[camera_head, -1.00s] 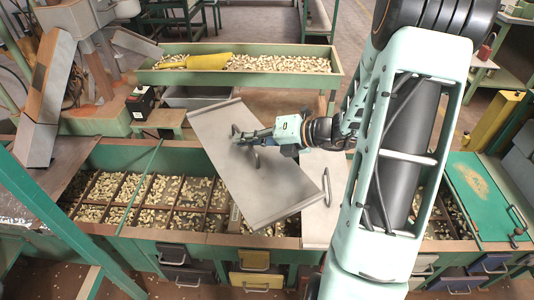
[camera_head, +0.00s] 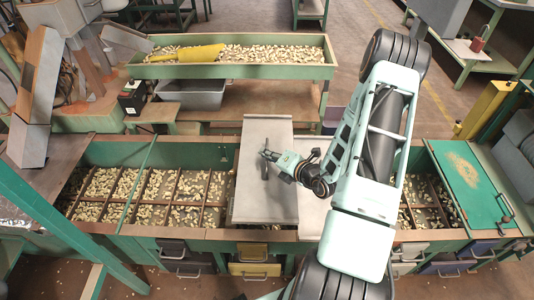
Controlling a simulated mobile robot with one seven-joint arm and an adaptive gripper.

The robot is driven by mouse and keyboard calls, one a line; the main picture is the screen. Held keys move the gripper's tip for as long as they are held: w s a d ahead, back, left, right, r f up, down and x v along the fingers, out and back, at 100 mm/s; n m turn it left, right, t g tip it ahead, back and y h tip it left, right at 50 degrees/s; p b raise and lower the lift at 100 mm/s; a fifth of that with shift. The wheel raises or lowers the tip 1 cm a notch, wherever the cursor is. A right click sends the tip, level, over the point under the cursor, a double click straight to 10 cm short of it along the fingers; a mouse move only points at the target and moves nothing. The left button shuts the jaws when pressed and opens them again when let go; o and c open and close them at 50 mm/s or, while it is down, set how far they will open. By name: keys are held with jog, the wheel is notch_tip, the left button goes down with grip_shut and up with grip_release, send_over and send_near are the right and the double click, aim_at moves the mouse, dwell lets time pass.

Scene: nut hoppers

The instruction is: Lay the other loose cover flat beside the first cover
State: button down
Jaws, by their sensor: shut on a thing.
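A flat grey metal cover (camera_head: 262,198) lies over, or just above, the middle of the green nut hopper; I cannot tell if it touches the rims. It looks level and roughly square to the hopper. My gripper (camera_head: 266,165) is shut on the handle near its upper half. A second pale cover (camera_head: 313,208) lies flat to its right, partly hidden behind my arm. The right edge of the held cover is next to the second cover, and any gap between them is hard to see.
The hopper's left compartments (camera_head: 150,190) are open and hold nuts. A green cover (camera_head: 465,185) lies at the right end. A green trough (camera_head: 240,68) with nuts and a yellow scoop (camera_head: 200,53) stands behind. A grey bin (camera_head: 190,94) sits below the trough.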

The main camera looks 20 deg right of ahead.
notch_tip(320, 180, down, 10)
jog(key=b, duration=0.8)
jog(key=shift+f+b, duration=0.5)
jog(key=shift+f, duration=0.1)
dwell(1.0)
jog(key=c, duration=2)
grip_release()
jog(key=shift+c, duration=0.2)
jog(key=shift+s+f, duration=0.1)
jog(key=v, duration=1.2)
